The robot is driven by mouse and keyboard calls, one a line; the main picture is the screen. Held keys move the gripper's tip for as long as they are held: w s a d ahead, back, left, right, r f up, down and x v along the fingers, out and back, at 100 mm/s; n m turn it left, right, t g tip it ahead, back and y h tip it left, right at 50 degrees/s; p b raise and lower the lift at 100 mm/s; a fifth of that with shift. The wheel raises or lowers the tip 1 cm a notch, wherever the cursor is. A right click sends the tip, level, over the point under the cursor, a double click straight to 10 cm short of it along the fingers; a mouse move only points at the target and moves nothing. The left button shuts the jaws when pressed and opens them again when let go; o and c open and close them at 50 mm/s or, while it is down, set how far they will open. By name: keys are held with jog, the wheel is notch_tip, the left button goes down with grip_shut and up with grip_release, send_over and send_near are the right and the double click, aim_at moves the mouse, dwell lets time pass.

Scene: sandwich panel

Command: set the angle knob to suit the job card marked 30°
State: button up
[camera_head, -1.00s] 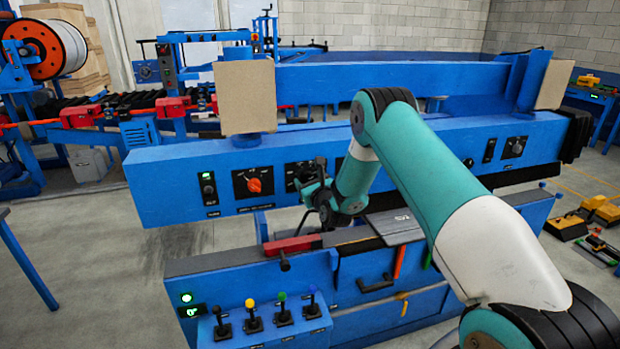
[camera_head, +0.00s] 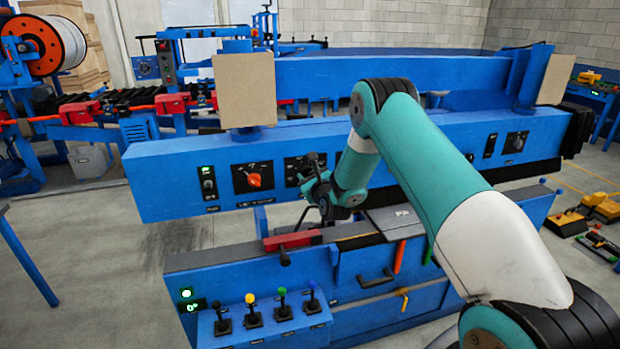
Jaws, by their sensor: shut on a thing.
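My gripper (camera_head: 311,172) is at the dark dial panel (camera_head: 292,164) on the front of the upper blue beam (camera_head: 165,190). It is shut on a knob there, taken as the angle knob, which the fingers and wrist hide, so its pointer and scale cannot be read. A grey plate with a small pale card (camera_head: 402,213) lies on the lower bed, right of my wrist; its print is too small to read. A small green display (camera_head: 194,305) on the lower left front seems to show 0°.
An orange rotary knob (camera_head: 254,180) sits left of my gripper on the beam, and a black knob (camera_head: 516,142) is at its right end. Several coloured levers (camera_head: 268,312) stand at the lower front. A red block (camera_head: 292,240) lies on the bed below my gripper.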

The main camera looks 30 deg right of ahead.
jog(key=n+b, duration=0.3)
jog(key=n, duration=0.1)
jog(key=shift+a+f, duration=0.1)
jog(key=shift+f, duration=0.1)
jog(key=n+b, duration=0.4)
jog(key=b, duration=0.1)
jog(key=shift+f+n+g+b, duration=0.1)
jog(key=shift+n+g+b, duration=0.2)
jog(key=shift+n+b, duration=0.1)
jog(key=shift+f+n+h+b, duration=0.1)
jog(key=shift+n+h+b, duration=0.4)
jog(key=shift+n+b, duration=3.35)
jog(key=shift+r+n+h+b, duration=0.1)
jog(key=shift+n+h+b, duration=0.4)
jog(key=shift+n+b, duration=3.25)
jog(key=shift+f+n+h+b, duration=0.1)
jog(key=shift+n+h+b, duration=0.4)
jog(key=shift+n+b, duration=3.35)
jog(key=o, duration=0.9)
jog(key=shift+o, duration=0.2)
